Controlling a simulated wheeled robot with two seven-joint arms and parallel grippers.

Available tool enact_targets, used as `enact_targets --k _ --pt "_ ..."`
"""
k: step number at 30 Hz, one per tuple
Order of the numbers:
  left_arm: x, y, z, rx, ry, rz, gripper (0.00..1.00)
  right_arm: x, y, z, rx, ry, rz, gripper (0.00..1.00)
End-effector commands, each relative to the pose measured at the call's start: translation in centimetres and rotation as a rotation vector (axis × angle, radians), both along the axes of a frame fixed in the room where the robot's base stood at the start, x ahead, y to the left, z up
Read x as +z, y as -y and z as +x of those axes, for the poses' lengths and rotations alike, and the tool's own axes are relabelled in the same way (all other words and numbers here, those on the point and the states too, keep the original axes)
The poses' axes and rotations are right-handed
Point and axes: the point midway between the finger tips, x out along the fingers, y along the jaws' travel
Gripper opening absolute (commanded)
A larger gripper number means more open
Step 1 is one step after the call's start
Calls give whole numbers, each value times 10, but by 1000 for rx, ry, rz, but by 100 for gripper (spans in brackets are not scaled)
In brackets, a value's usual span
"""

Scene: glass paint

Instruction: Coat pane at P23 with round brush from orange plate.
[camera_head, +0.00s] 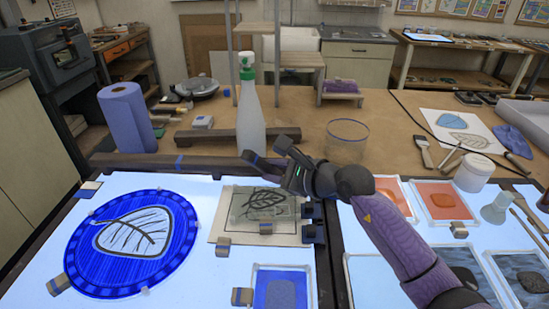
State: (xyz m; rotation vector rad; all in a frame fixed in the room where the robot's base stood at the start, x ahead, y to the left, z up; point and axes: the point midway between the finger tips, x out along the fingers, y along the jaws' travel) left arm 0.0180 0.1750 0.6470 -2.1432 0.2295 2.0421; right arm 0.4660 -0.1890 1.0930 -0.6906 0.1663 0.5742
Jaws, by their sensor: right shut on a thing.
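My right gripper (268,155) reaches in from the right on a purple arm. Its jaws are at the base of an upright white spray bottle (250,112) with a green top, and they appear shut on it. An orange plate (388,187) and a second orange plate (440,208) lie on the right light table. A greenish pane (262,201) lies on a leaf drawing left of my right wrist. No P23 label is readable. Brushes (423,153) lie on the wooden table; I cannot tell which is the round one. My left gripper is out of view.
A blue plate (262,284) lies at the front. A paper roll (126,118), a glass jar (346,140) and a white pot (473,172) stand behind. Dark bars (215,137) cross near the bottle.

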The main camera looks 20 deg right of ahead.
Motion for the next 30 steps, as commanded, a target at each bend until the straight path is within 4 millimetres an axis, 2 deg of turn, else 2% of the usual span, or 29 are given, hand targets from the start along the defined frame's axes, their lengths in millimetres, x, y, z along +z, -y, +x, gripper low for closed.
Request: enact_targets --k 1,6,11,21,25,30 --pt "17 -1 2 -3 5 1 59 11 -3 -9 0 2 1 0" --pt "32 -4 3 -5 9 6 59 10 -14 -29 0 3 3 0" --pt "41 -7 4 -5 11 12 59 9 -40 -18 0 3 4 0" --pt "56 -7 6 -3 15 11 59 7 -109 7 1 3 3 0" --pt "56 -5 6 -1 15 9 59 6 -124 12 1 1 2 0" --pt "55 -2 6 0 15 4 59 2 -125 13 -1 2 0 0"
